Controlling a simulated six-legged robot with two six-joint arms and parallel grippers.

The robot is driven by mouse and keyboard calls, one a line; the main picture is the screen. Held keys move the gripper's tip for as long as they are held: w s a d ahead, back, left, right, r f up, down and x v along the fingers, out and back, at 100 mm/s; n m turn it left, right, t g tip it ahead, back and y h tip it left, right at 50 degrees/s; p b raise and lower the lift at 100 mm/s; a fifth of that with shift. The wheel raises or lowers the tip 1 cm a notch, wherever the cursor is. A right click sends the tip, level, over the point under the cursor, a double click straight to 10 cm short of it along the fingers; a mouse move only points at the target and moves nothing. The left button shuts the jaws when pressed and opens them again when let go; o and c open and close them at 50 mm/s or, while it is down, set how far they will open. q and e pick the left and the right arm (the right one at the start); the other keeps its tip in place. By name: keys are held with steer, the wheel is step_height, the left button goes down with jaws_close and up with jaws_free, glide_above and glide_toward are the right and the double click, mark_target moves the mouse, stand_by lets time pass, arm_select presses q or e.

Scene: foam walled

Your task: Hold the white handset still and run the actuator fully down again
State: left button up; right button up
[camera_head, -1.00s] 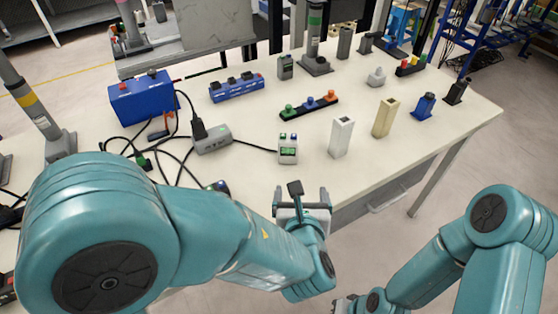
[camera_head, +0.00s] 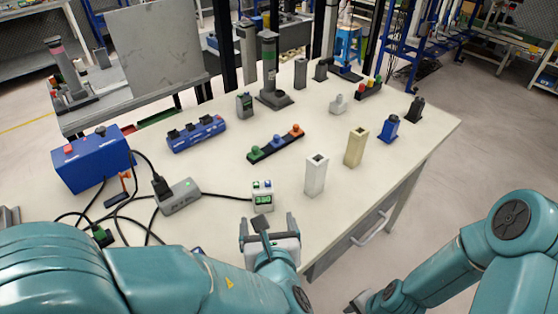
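The white handset (camera_head: 263,197) stands on the table near its front edge, with a lit green display and blue and green buttons on top. My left gripper (camera_head: 268,226) is just in front of it, fingers spread and empty, with a visible gap to the handset. A grey column with a green band (camera_head: 268,62) stands on the table at the back; another with a pink band (camera_head: 63,65) stands at the far left. I cannot tell which is the actuator. My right gripper (camera_head: 364,302) shows only in part at the bottom edge, away from the table.
A white block (camera_head: 315,177) and a cream block (camera_head: 355,148) stand right of the handset. A grey box (camera_head: 178,196) with cables lies to its left, near a blue box (camera_head: 92,160). A strip with coloured knobs (camera_head: 275,145) lies behind. The front right tabletop is clear.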

mark_target(262, 190)
steer(key=w+d+r+m+t+h, duration=0.1)
steer(key=w+d+r+m+t, duration=0.1)
steer(key=w+d+r+m, duration=0.35)
steer(key=w+d+r+m+t+h, duration=0.1)
steer(key=w+d+r+m+h, duration=0.15)
steer(key=d, duration=0.55)
steer(key=w+r+n+t, duration=0.6)
steer(key=w+r+n, duration=0.1)
steer(key=w+r, duration=1.2)
steer(key=w+a+r+n+t+y, duration=0.1)
steer(key=w+a+r+n+y, duration=0.1)
steer(key=w+a+r, duration=0.45)
steer(key=a+r+m+g+y, duration=0.2)
steer(key=a+m+g+y, duration=0.3)
steer(key=a, duration=1)
arm_select(q)
steer(key=x, duration=1.6)
arm_select(e)
steer(key=s+a+r+m+g+h, duration=0.1)
steer(key=s+a+r+g+h, duration=0.1)
steer(key=s+a+g, duration=0.4)
steer(key=s+a, duration=0.2)
steer(key=shift+s+a+m+g, duration=0.3)
steer(key=shift+m+g, duration=0.1)
